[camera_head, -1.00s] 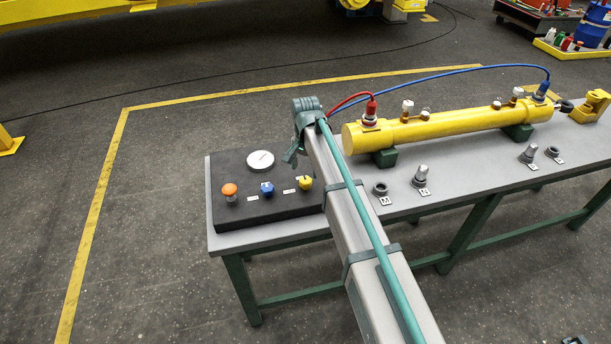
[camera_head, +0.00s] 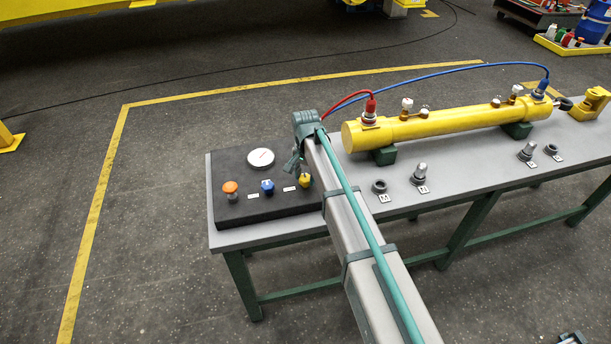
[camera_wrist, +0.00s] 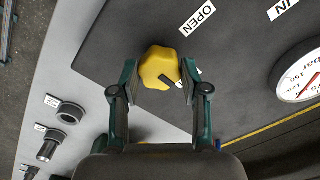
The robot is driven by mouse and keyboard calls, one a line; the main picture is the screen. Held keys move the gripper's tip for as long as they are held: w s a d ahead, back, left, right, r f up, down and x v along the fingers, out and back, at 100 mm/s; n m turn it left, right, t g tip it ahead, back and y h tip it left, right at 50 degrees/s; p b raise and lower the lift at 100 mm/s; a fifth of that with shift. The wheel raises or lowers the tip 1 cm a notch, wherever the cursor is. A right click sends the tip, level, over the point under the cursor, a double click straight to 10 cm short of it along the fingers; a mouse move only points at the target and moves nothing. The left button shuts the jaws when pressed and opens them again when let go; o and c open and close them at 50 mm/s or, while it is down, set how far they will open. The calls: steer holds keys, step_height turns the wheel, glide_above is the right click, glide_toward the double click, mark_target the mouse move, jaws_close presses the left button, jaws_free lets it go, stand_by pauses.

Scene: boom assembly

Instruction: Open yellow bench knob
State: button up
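The yellow knob (camera_head: 304,181) stands on the black control panel (camera_head: 235,204) at the bench's left end, right of a blue knob (camera_head: 267,187) and an orange knob (camera_head: 230,189). My gripper (camera_head: 296,162) is just above and beside it. In the wrist view the yellow knob (camera_wrist: 160,67) lies between the two fingertips of my gripper (camera_wrist: 159,78), one on each side. The fingers are apart, with little room beside the knob; contact is unclear. A dark mark shows on the knob, and an OPEN label (camera_wrist: 197,18) is beside it.
A white gauge (camera_head: 260,158) sits at the panel's back. A yellow cylinder (camera_head: 440,124) with red and blue hoses lies along the grey bench (camera_head: 455,172). Several small fittings stand along its front. The floor left of the bench is clear.

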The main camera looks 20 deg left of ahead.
steer(key=shift+c, duration=1.4)
steer(key=n+b, duration=0.1)
steer(key=n, duration=0.3)
steer(key=shift+n, duration=0.3)
steer(key=n+b, duration=0.1)
steer(key=n, duration=0.3)
steer(key=shift+n, duration=0.3)
steer(key=n+b, duration=0.1)
steer(key=n, duration=0.3)
steer(key=shift+n, duration=2.4)
